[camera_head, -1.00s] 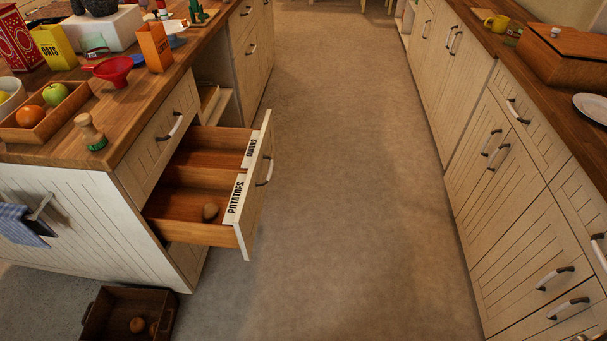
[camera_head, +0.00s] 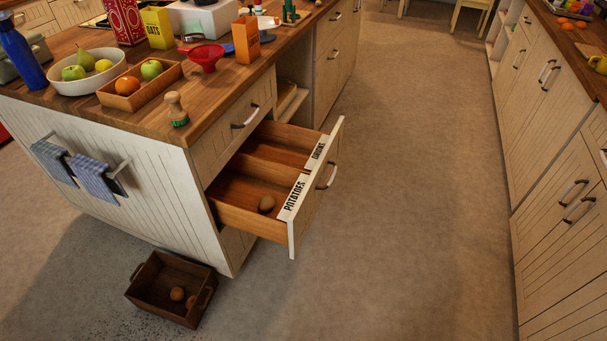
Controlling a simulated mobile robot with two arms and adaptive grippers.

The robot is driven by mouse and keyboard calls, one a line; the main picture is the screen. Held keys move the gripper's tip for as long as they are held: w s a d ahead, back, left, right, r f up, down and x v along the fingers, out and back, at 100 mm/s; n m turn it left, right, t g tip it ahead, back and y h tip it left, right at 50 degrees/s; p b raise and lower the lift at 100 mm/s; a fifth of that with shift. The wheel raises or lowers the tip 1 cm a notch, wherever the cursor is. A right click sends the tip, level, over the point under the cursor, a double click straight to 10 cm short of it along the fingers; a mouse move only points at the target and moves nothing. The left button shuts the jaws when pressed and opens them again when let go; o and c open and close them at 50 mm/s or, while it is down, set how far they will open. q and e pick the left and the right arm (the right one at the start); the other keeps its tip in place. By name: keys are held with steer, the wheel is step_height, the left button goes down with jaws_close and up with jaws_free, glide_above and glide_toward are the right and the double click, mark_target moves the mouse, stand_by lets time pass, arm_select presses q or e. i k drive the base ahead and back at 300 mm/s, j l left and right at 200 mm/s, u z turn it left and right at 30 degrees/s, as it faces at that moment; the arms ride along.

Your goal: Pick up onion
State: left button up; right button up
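Two small round orange-brown items lie in a dark wooden crate on the floor: one (camera_head: 177,294) near the middle and one (camera_head: 191,302) by the right wall. They look like onions or potatoes, but are too small to tell for sure. The crate (camera_head: 147,275) stands at the lower left, beside the island's end. An open drawer (camera_head: 250,218) has a front compartment labelled POTATOES, holding one brown potato-like item (camera_head: 266,204). The rear compartment has another label, hard to read, and its visible part looks empty. Neither of my grippers is in view.
The open drawer juts from the kitchen island (camera_head: 120,180) into the aisle above and right of the crate. The floor (camera_head: 400,220) is clear up to the cabinets (camera_head: 565,210) on the right. Towels (camera_head: 92,178) hang at the island's end.

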mark_target(191, 301)
steer(key=u, duration=1.45)
steer(key=i+j+z, duration=0.15)
steer(key=j, duration=0.15)
steer(key=i+j+z, duration=0.1)
steer(key=j, duration=0.25)
steer(key=i+j+z, duration=0.15)
steer(key=j, duration=0.15)
steer(key=i+j+z, duration=0.15)
steer(key=j, duration=0.2)
steer(key=k, duration=0.05)
